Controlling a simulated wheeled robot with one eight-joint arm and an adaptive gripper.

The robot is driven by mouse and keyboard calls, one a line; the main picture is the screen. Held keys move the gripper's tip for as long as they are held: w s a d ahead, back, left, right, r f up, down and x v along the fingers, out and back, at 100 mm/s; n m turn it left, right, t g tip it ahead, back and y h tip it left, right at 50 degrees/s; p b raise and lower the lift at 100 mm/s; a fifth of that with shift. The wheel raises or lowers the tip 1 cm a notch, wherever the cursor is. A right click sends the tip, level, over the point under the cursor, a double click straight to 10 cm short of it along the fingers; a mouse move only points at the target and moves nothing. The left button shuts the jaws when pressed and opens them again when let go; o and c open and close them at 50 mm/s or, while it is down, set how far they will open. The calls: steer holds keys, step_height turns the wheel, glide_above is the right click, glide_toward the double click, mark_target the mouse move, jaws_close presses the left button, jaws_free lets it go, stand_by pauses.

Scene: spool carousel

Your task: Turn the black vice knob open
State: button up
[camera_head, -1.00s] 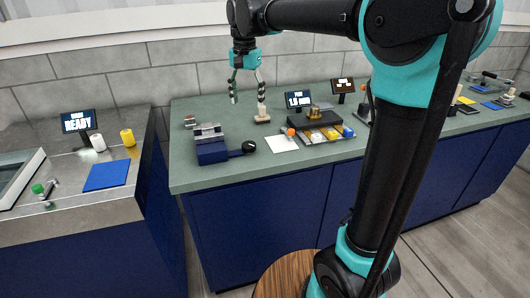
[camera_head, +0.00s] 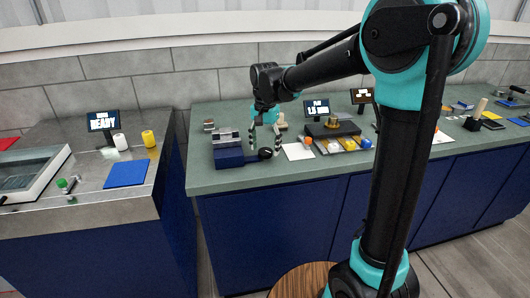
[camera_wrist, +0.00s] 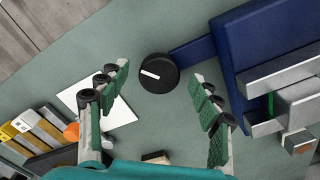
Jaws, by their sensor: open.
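The black vice knob (camera_head: 265,153) is round with a white mark on top, and it shows whole in the wrist view (camera_wrist: 161,80). It sits at the end of a blue arm of the vice (camera_head: 228,157). The vice has a blue body (camera_wrist: 265,35) and grey metal jaws (camera_wrist: 285,72) with a gap between them and a small green piece there. My gripper (camera_head: 266,146) is open and points down over the knob. In the wrist view its two fingers (camera_wrist: 160,73) are on either side of the knob, apart from it. The height left between them is hard to tell.
A white sheet (camera_head: 297,151) lies right of the knob. An orange-capped item (camera_head: 308,141) and a tray with yellow and blue pieces (camera_head: 345,144) stand farther right. A wooden-topped item (camera_head: 282,122) stands behind my gripper. The green counter in front of the knob is clear.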

steer(key=shift+f, duration=1.25)
steer(key=shift+c, duration=0.4)
steer(key=c, duration=1)
steer(key=shift+c, duration=0.2)
